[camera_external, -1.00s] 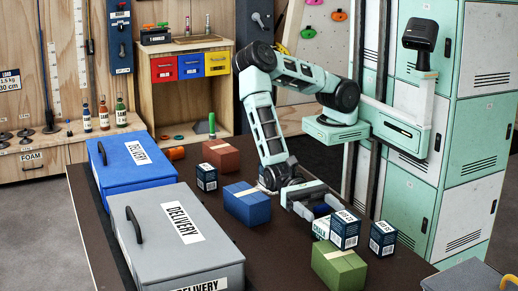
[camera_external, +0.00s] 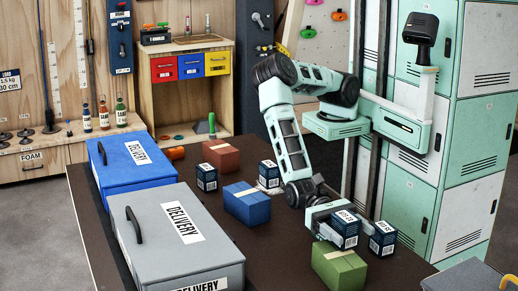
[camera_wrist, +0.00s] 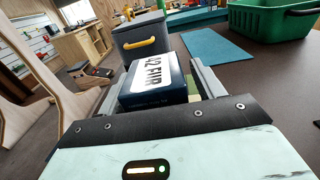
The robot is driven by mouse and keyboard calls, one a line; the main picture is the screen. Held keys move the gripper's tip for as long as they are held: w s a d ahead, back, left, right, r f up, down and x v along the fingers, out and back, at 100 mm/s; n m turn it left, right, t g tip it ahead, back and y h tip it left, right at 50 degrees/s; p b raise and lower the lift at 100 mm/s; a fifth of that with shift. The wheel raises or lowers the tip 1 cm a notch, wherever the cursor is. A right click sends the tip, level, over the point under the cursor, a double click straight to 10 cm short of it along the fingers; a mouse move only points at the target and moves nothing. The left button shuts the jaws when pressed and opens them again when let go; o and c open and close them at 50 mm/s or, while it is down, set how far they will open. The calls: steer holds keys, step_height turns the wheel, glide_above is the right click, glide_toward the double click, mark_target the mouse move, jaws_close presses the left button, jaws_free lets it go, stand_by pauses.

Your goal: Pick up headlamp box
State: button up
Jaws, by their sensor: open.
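Several small dark navy boxes with white print stand on the dark table. One navy box (camera_external: 345,229) is at my gripper (camera_external: 333,221), at the table's right part. In the wrist view this navy box (camera_wrist: 155,88), with a large white label on top reading roughly "42 FHR", lies between the two grey fingers of my gripper (camera_wrist: 160,80). The fingers are open, one on each side; contact cannot be told. A second navy box (camera_external: 382,238) stands close to its right. Two more, a left one (camera_external: 207,177) and a right one (camera_external: 269,174), stand farther back. Which is the headlamp box I cannot read.
A green parcel (camera_external: 339,266) lies just in front of the gripper. A blue parcel (camera_external: 246,204) and a reddish parcel (camera_external: 221,155) lie to the left. A grey delivery box (camera_external: 178,240) and a blue delivery box (camera_external: 133,165) line the left edge. Lockers (camera_external: 469,130) stand at right.

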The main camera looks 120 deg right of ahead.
mark_target(337, 251)
steer(key=c, duration=1.1)
step_height(337, 251, up, 9)
steer(key=shift+b, duration=0.5)
steer(key=shift+w+r+b, duration=0.15)
steer(key=shift+w+b, duration=0.05)
steer(key=shift+b, duration=0.25)
steer(key=w+b, duration=0.1)
steer(key=b, duration=0.3)
steer(key=shift+w, duration=0.35)
steer(key=shift+w+f+b, duration=0.15)
steer(key=shift+f+b, duration=0.2)
steer(key=shift+f, duration=1.15)
steer(key=shift+w+f+b, duration=0.2)
steer(key=shift+f+b, duration=0.1)
steer(key=shift+f, duration=1.2)
steer(key=shift+w+f+b, duration=0.15)
steer(key=shift+f+b, duration=0.2)
steer(key=shift+f, duration=1.15)
